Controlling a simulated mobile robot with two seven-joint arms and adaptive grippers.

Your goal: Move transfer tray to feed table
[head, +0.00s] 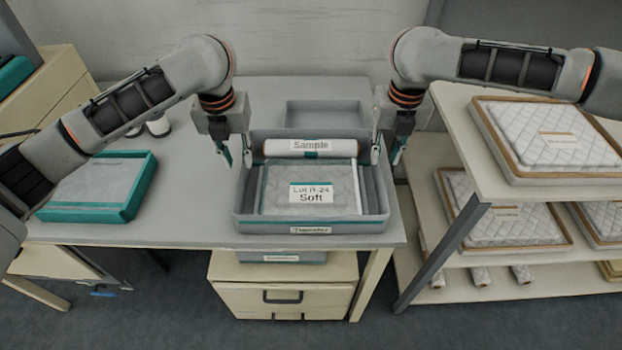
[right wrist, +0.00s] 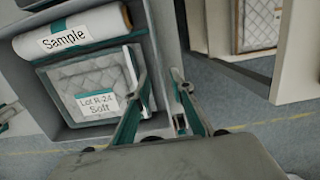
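The transfer tray (head: 262,226) is a grey open tray with a front label, standing on the grey table near its front edge. It holds a white roll labelled Sample (head: 330,147) at the back and a quilted pad labelled Lot R-24 Soft (head: 290,200) in front. My left gripper (head: 237,158) is open at the tray's left wall, one finger on each side. My right gripper (head: 387,155) is open at the right wall. In the right wrist view, its fingers (right wrist: 160,105) are spread, one over the inside and one outside; firm contact cannot be told.
The grey table (head: 190,200) has a teal-edged tray (head: 130,205) at left and an empty grey tray (head: 325,113) behind. A shelf unit (head: 440,150) with quilted pads stands close at right. A drawer cabinet (head: 283,300) is below. Grey floor lies in front.

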